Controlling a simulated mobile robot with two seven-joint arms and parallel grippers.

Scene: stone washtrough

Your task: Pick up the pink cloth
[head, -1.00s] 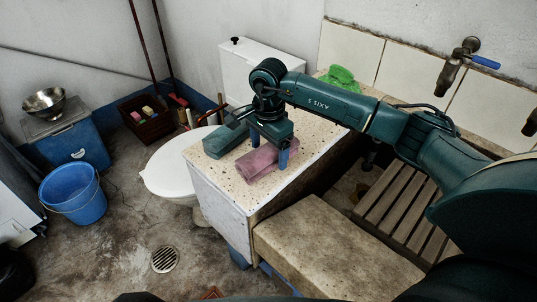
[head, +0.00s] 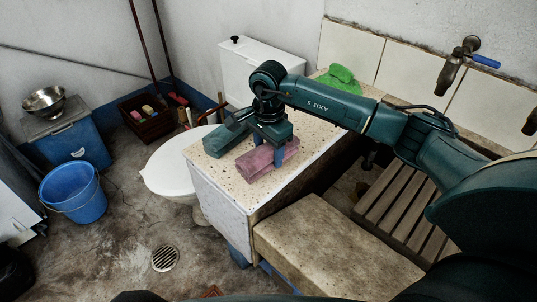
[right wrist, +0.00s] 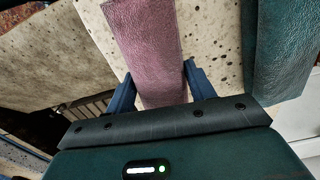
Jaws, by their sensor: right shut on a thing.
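The pink cloth (head: 262,162) is a folded or rolled bundle on the speckled stone top (head: 225,182), near its front edge. My right gripper (head: 270,153) is over the cloth, pointing down, and is shut on it. In the right wrist view the pink cloth (right wrist: 150,50) runs between the two blue fingers (right wrist: 160,92), one along each side. The far finger is mostly hidden in the head view. The cloth appears to still rest on the stone top. My left gripper is not in view.
A teal cloth-like bundle (head: 224,141) lies left of the pink one, close by. A green cloth (head: 341,76) lies at the back by the tiles. A tap (head: 458,65) and wooden slats (head: 405,205) are at right. A blue bucket (head: 72,192) stands on the floor.

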